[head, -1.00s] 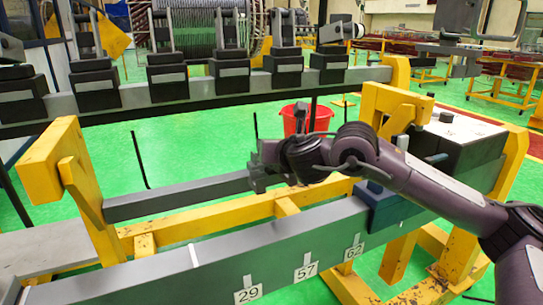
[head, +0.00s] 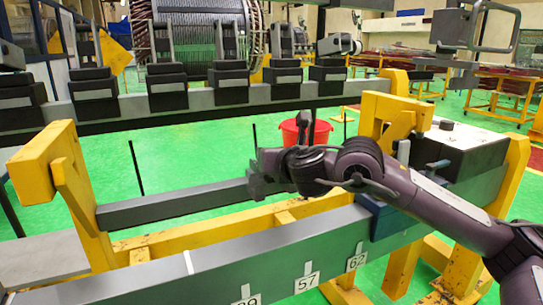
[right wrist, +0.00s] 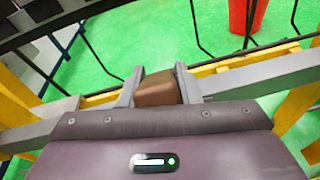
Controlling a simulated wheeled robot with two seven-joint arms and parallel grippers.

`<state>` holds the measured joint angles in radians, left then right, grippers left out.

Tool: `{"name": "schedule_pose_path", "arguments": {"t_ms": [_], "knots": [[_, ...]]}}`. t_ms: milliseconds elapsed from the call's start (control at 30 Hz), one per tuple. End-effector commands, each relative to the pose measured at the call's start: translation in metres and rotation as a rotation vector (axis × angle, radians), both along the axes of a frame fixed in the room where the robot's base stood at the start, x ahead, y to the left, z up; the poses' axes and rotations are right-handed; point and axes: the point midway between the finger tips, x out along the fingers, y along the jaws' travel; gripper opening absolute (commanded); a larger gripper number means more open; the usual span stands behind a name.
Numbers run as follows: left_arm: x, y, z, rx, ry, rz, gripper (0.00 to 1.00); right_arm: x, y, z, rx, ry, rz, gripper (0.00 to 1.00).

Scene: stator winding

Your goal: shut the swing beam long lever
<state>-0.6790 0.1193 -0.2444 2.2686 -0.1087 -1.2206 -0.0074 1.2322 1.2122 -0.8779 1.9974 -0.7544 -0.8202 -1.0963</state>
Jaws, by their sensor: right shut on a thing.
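The swing beam long lever appears to be the long grey bar (head: 170,206) that runs from the left yellow post to my right gripper. My right gripper (head: 262,176) is at the bar's right part in the head view. In the right wrist view, the gripper's two fingers (right wrist: 158,90) close on a brown block-like part in line with the grey bar (right wrist: 255,74). The bar shows on both sides of the fingers there. The far end of the bar is hidden behind my right arm in the head view. My left gripper is not in view.
A grey beam with number labels (head: 307,282) runs along the front. Yellow posts stand at left (head: 45,160) and right (head: 400,122). A rear beam carries several black clamps (head: 285,72). A red bucket (head: 320,132) stands on the green floor (head: 200,150) behind.

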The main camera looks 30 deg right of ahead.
Motion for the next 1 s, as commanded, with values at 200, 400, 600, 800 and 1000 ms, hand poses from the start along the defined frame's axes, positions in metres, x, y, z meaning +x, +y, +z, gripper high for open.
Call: {"name": "schedule_pose_path", "arguments": {"t_ms": [200,400,600,800,1000], "knots": [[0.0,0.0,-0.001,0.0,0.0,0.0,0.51,0.0,0.001,-0.005,-0.003,0.009,0.004,0.43],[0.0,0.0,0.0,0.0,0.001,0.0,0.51,0.0,0.001,-0.003,-0.002,0.005,0.002,0.51],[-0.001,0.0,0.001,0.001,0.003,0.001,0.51,-0.004,0.001,0.0,-0.002,0.003,0.001,0.51],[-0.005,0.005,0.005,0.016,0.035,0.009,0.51,-0.033,0.004,0.008,-0.004,0.003,0.003,0.51],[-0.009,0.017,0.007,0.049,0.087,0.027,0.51,-0.064,0.009,0.013,-0.005,0.005,0.003,0.51]]}}
